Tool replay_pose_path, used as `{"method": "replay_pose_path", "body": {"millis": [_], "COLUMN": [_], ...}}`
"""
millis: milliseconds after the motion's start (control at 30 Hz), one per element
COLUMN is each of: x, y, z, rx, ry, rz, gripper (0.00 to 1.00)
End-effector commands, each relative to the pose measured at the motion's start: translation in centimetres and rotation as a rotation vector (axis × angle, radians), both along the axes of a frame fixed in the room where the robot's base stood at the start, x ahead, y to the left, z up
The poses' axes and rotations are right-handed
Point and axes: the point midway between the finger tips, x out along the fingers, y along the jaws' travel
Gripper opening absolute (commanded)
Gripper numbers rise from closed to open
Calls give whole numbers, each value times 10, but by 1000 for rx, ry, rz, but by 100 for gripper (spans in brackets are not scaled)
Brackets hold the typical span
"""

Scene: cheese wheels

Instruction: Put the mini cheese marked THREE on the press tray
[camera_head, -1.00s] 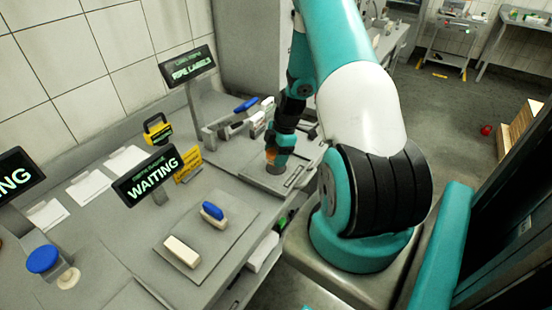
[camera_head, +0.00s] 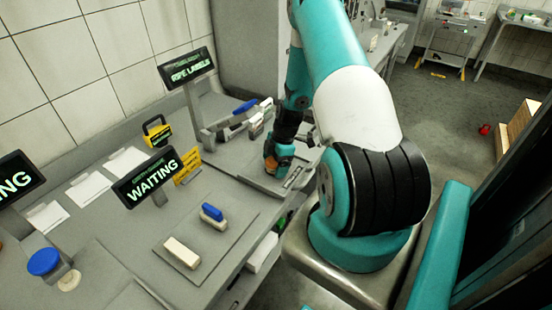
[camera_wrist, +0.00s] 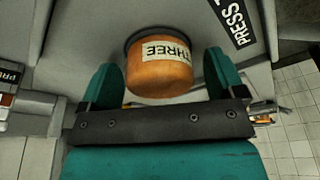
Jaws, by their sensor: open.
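The mini cheese (camera_wrist: 160,72) is a small orange cylinder with a dark rim and a pale label reading THREE. In the wrist view it stands between the two fingers of my gripper (camera_wrist: 160,62), with a gap visible on each side. My gripper is open. In the head view, my gripper (camera_head: 279,162) is low over the grey press tray (camera_head: 255,173), with a bit of orange cheese showing beside it. A black label beginning PRESS T (camera_wrist: 236,20) shows on the grey surface next to the cheese. The cheese appears to rest on the tray; its underside is hidden.
A WAITING sign (camera_head: 149,178) and a RIPE LABELS sign (camera_head: 187,68) stand on the bench. A mat (camera_head: 226,241) holds a blue-topped block and a pale block. A blue button (camera_head: 43,262) is at the left. Brackets and small items sit behind my gripper.

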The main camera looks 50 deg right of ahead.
Motion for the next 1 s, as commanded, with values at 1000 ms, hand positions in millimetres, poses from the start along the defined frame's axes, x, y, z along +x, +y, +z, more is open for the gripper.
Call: {"method": "replay_pose_path", "body": {"millis": [1000], "x": [-16], "y": [-28], "z": [118], "rx": [0], "ry": [0], "rz": [0], "gripper": [88]}}
